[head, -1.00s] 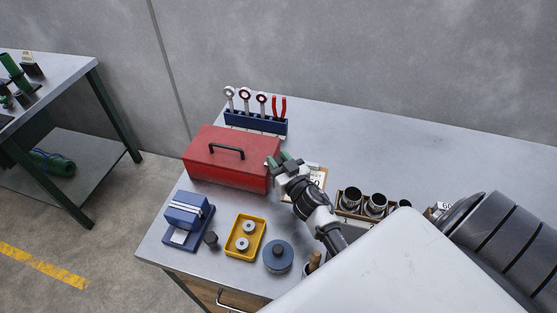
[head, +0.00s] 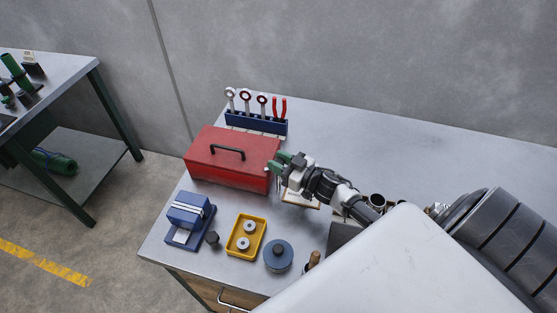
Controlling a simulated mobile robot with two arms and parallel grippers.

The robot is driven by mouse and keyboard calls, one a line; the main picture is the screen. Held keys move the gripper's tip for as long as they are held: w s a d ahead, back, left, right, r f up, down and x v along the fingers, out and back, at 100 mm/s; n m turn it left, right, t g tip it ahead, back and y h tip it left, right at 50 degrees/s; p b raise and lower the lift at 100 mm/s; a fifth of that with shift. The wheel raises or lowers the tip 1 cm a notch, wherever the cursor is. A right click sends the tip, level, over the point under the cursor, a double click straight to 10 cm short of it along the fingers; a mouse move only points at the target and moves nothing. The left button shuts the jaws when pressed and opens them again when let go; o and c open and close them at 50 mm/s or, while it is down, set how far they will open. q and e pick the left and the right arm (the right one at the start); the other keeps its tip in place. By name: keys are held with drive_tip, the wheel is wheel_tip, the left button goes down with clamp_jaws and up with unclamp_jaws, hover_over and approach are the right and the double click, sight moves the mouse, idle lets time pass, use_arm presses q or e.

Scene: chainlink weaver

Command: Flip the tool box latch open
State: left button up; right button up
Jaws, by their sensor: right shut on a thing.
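The red tool box (head: 225,165) stands on the grey workbench with its lid closed and a black handle (head: 227,149) on top. My right gripper (head: 276,163) is at the box's right end, its green-tipped fingers against or very near the upper right edge. The fingers look shut on the latch there, but the latch itself is mostly hidden by them. My left gripper is not in view.
A blue rack (head: 256,123) with wrenches and red pliers stands behind the box. In front are a blue vise-like device (head: 188,217), a yellow tray (head: 246,238) and a round blue container (head: 279,256). The bench's back right is clear.

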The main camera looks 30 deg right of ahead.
drive_tip(key=n+y, duration=0.1)
drive_tip(key=n+g+y+b, duration=0.1)
drive_tip(key=shift+d+f+y, duration=0.15)
drive_tip(key=shift+f+y, duration=0.05)
drive_tip(key=shift+y, duration=0.2)
drive_tip(key=n+g+y+b, duration=0.2)
drive_tip(key=n+g+b, duration=0.1)
drive_tip(key=g+b, duration=0.1)
drive_tip(key=n+g+y+b, duration=0.3)
drive_tip(key=g+b, duration=0.1)
drive_tip(key=b, duration=0.1)
drive_tip(key=n+g+y+b, duration=0.3)
drive_tip(key=b, duration=0.1)
drive_tip(key=shift+f+g, duration=0.1)
drive_tip(key=shift+g, duration=0.3)
drive_tip(key=shift+r+n+g+b, duration=0.3)
drive_tip(key=shift+n+g+b, duration=0.6)
drive_tip(key=shift+g+b, duration=0.45)
drive_tip(key=o, duration=0.9)
